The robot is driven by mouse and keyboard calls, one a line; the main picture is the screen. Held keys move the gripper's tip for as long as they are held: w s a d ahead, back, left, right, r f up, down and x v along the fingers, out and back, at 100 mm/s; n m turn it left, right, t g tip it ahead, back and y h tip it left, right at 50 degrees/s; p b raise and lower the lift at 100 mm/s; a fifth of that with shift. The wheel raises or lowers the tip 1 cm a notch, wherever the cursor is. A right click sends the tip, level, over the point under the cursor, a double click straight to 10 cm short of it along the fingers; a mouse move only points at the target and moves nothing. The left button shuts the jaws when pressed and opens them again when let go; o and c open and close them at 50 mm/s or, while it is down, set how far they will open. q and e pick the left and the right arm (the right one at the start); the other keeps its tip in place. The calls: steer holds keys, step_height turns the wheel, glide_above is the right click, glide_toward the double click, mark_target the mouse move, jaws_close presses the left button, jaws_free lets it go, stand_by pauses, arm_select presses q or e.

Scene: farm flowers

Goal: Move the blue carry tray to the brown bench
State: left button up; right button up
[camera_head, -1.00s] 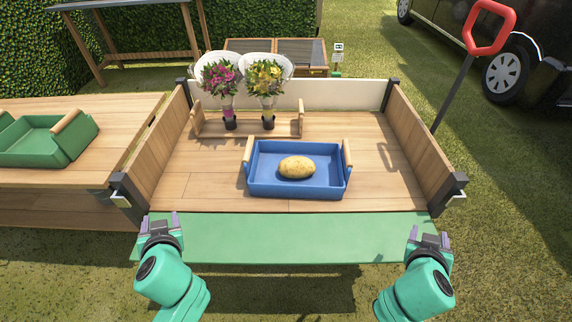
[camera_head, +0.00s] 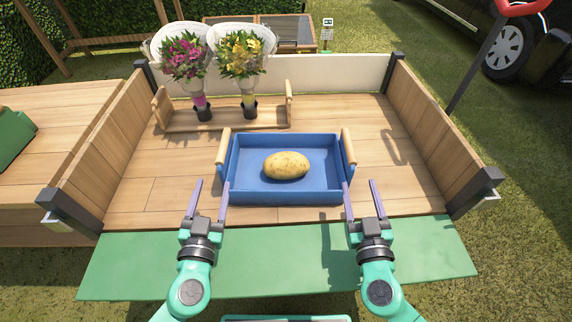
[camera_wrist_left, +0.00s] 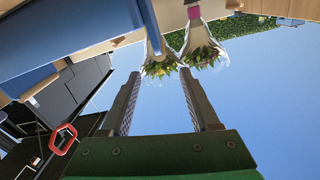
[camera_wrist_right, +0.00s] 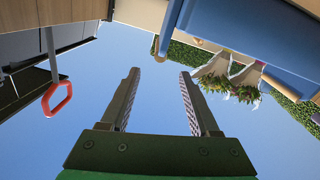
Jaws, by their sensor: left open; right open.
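The blue carry tray (camera_head: 285,197) sits on the wooden bed of the trailer in the head view, with a potato (camera_head: 286,165) inside and a wooden handle at each end. My left gripper (camera_head: 210,184) is open and empty near the tray's left front corner. My right gripper (camera_head: 361,186) is open near its right front corner, one finger very close to the tray; I cannot tell whether it touches. The tray also shows in the left wrist view (camera_wrist_left: 70,32) and the right wrist view (camera_wrist_right: 265,35). A brown wooden bench (camera_head: 60,115) stands left of the trailer.
A wooden holder (camera_head: 225,116) with two bouquets (camera_head: 185,60) stands behind the tray. Side boards (camera_head: 430,120) rise left and right of the bed. The green front flap (camera_head: 285,260) is lowered. A green tray (camera_head: 12,135) sits on the bench.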

mark_target(223, 142)
arm_select(q)
steer(key=w, duration=1.5)
steer(key=shift+w+f, duration=0.1)
steer(key=shift+f, duration=0.25)
arm_select(e)
steer(key=w, duration=1.5)
steer(key=shift+w+f, duration=0.1)
steer(key=shift+f, duration=0.25)
arm_select(q)
steer(key=shift+c, duration=0.4)
arm_select(e)
steer(key=shift+c, duration=0.4)
arm_select(q)
jaws_close()
arm_select(e)
jaws_close()
